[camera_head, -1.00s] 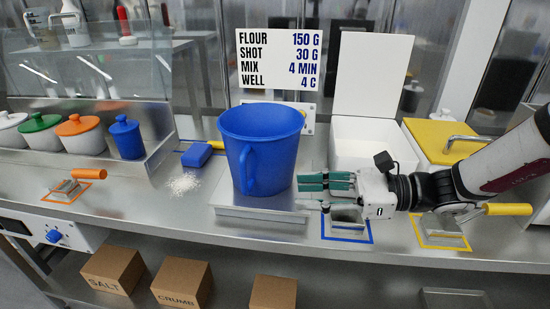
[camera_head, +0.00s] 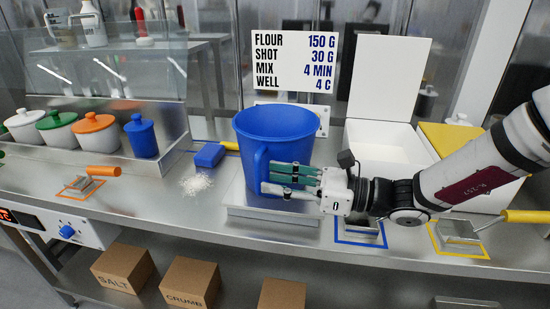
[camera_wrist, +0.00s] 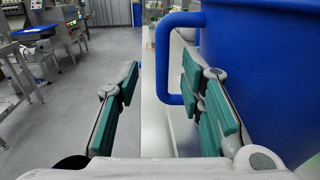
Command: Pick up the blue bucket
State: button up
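The blue bucket (camera_head: 276,132) stands upright on a flat metal plate (camera_head: 292,217) on the steel counter. Its handle (camera_head: 260,172) faces the front left. My gripper (camera_head: 280,179) reaches in from the right in front of the bucket, with its teal-padded fingers at the handle's height. In the wrist view, the fingers (camera_wrist: 160,75) are spread apart. The handle (camera_wrist: 162,60) shows in the gap between the fingertips, and the right fingers lie in front of the bucket wall (camera_wrist: 270,60). I cannot tell whether the fingers touch the bucket.
An open white box (camera_head: 385,150) stands behind my gripper. Scoops lie in the blue (camera_head: 360,243) and yellow (camera_head: 462,252) outlined squares. Lidded pots (camera_head: 95,137) stand left.

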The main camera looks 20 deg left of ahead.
aim_at(259, 194)
jog(key=a, duration=0.4)
jog(key=shift+s+a, duration=0.15)
jog(key=shift+a, duration=0.1)
grip_shut()
